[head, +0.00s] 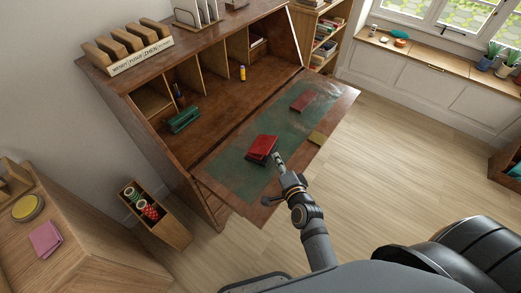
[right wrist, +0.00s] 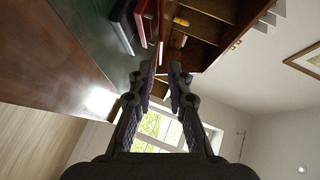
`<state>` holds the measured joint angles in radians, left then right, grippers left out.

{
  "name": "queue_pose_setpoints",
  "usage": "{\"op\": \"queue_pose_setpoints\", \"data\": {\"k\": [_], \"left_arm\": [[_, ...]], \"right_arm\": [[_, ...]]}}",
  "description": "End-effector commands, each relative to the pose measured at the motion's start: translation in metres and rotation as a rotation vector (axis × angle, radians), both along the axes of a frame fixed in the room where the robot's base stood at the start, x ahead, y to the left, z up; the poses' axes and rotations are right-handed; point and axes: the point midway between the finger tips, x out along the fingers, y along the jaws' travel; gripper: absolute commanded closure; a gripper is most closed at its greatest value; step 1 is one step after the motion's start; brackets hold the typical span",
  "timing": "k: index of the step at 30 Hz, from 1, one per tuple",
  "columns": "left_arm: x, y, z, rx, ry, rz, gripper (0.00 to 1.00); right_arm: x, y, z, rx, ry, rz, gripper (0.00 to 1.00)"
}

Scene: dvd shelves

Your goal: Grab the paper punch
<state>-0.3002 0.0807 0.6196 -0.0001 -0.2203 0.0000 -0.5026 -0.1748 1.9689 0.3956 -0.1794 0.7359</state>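A green object (head: 184,119) that looks like the paper punch stands inside the open desk, in its left part. A red, block-like object with a dark lower part (head: 262,148) lies on the green writing surface; I cannot tell exactly what it is. My right gripper (head: 279,159) is just right of this red object, over the writing surface. In the right wrist view my right gripper (right wrist: 162,75) has its fingers apart with nothing between them. Red (right wrist: 151,18) and dark (right wrist: 122,22) shapes show beyond its fingertips. My left gripper is out of view.
A yellow cylinder (head: 243,73) stands in the desk. A wooden box with tape rolls (head: 155,215) is left of the desk.

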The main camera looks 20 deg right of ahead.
Motion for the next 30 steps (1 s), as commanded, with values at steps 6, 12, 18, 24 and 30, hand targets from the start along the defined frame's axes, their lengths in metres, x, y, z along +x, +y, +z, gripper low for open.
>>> {"op": "queue_pose_setpoints", "data": {"k": [6, 12, 18, 24, 30], "left_arm": [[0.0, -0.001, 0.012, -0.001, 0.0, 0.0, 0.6], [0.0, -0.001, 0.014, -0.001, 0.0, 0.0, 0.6], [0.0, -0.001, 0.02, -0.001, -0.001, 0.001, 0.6], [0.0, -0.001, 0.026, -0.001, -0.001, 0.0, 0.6], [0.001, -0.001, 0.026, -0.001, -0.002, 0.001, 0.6]], "right_arm": [[0.031, 0.001, -0.005, -0.006, 0.001, 0.005, 0.83], [0.05, 0.002, -0.013, -0.006, 0.003, 0.004, 0.83], [0.064, 0.002, -0.013, -0.008, 0.002, 0.005, 0.83], [0.095, 0.003, -0.022, -0.007, 0.003, 0.004, 0.83], [0.101, 0.003, -0.026, -0.008, 0.003, 0.004, 0.83]]}}
